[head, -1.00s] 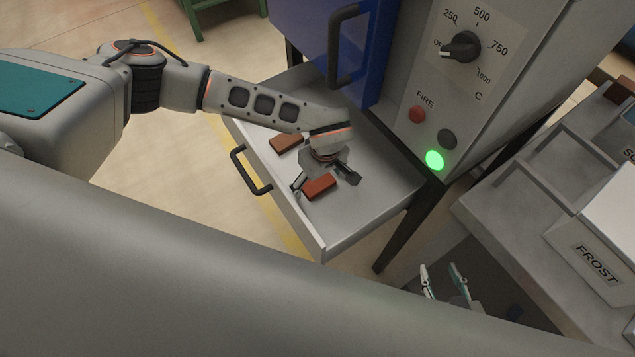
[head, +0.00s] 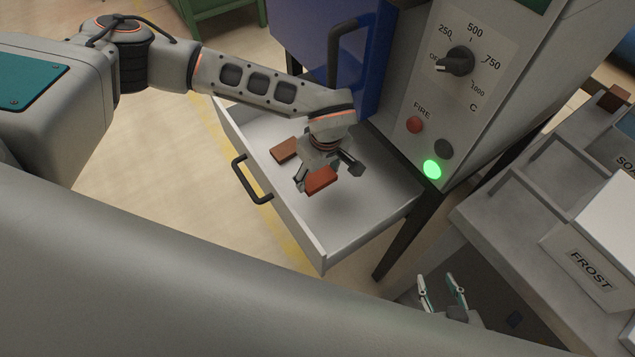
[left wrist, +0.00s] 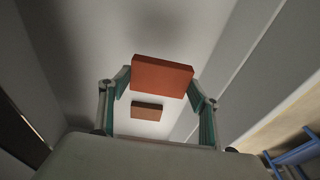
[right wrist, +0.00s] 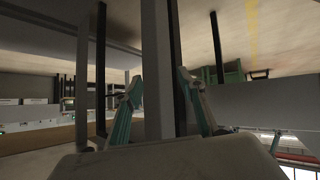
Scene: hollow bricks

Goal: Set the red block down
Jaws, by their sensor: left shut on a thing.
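The red block (head: 321,180) is held by my left gripper (head: 328,176) over the open drawer (head: 350,215) in the head view. In the left wrist view the red block (left wrist: 162,76) sits between the two fingers of my left gripper (left wrist: 160,84), which is shut on it. The block appears raised above the drawer floor. A browner block (head: 286,150) lies on the drawer floor to the left, and it also shows in the left wrist view (left wrist: 147,111). My right gripper (head: 441,294) is open and empty at the lower right; it also shows open in the right wrist view (right wrist: 157,95).
The drawer has a black handle (head: 250,180) on its front. A blue door (head: 350,50) and a control panel with a dial (head: 455,62) and a lit green button (head: 432,169) stand behind. A FROST box (head: 590,262) is on the right bench. The drawer's right part is clear.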

